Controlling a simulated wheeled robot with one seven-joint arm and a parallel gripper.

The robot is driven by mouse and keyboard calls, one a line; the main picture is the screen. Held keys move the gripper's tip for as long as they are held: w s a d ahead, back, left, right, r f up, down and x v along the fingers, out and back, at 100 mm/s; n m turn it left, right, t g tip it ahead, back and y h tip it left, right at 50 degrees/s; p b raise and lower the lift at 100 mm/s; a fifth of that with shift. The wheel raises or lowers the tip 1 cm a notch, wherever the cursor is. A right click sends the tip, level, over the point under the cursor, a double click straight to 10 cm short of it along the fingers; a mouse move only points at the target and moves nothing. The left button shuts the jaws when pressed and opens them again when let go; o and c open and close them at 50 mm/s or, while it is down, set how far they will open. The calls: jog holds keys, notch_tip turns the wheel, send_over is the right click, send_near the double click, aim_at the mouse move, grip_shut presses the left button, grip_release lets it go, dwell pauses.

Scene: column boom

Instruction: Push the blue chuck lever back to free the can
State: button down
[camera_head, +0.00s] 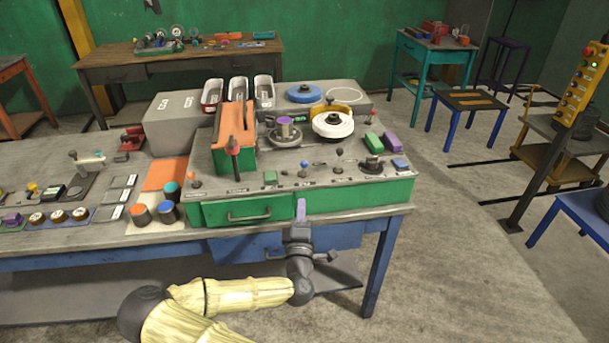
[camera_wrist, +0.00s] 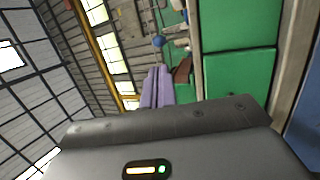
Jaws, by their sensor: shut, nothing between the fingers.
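A small lever with a blue ball knob (camera_head: 304,164) stands on the front panel of the grey and green machine, between a green button and a dark-knobbed lever. A blue ball (camera_wrist: 158,41) also shows in the wrist view, beyond my fingertips, and looks like the same knob. A can with a purple top (camera_head: 285,122) sits in a round grey chuck (camera_head: 285,138) behind the levers. My gripper (camera_head: 301,208) is in front of the machine's green front, below the blue knob and apart from it. Its purple fingers (camera_wrist: 157,85) are shut and empty, pointing toward the ball.
Several lidded cans (camera_head: 168,212) stand at left. The green drawer (camera_head: 250,210) is closed.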

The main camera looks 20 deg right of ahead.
aim_at(303, 168)
jog(key=p+x, duration=0.3)
jog(key=x, duration=0.6)
jog(key=shift+w+d+r, duration=0.2)
jog(key=shift+d+r, duration=0.05)
jog(key=shift+r, duration=0.05)
jog(key=shift+w+d, duration=0.15)
jog(key=shift+w, duration=0.15)
jog(key=shift+w, duration=0.1)
